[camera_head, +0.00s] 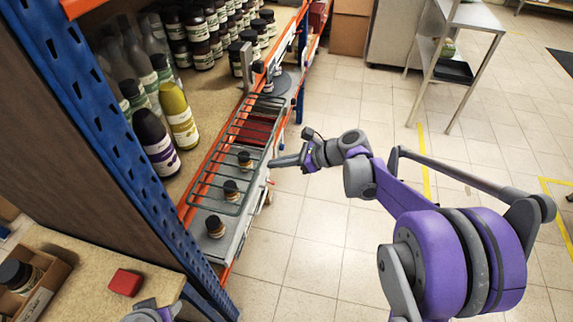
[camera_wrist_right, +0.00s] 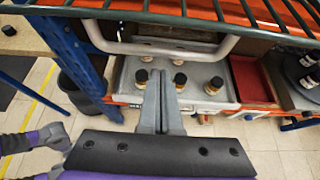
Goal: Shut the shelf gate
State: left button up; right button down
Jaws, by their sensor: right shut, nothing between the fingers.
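The shelf gate (camera_head: 234,148) is a dark wire grid at the orange shelf edge. It leans outward over a lower grey tray with small jars, so it stands open. In the right wrist view its bars cross the top (camera_wrist_right: 200,22). My right gripper (camera_head: 271,163) is shut and empty, just outside the gate's outer edge. Its closed fingertips (camera_wrist_right: 159,74) show below the gate bars in the wrist view; whether they touch the gate I cannot tell. My left gripper (camera_head: 152,312) shows only partly at the bottom edge, its fingers mostly cut off.
Dark-lidded jars (camera_head: 230,189) stand on the tray under the gate. Bottles (camera_head: 180,117) and many jars fill the shelf behind. A blue upright (camera_head: 100,125) stands at left. A red block (camera_head: 125,282) lies on the near bench.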

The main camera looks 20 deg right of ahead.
jog(key=shift+a+r, duration=0.1)
jog(key=shift+r, duration=0.55)
jog(key=shift+r, duration=0.15)
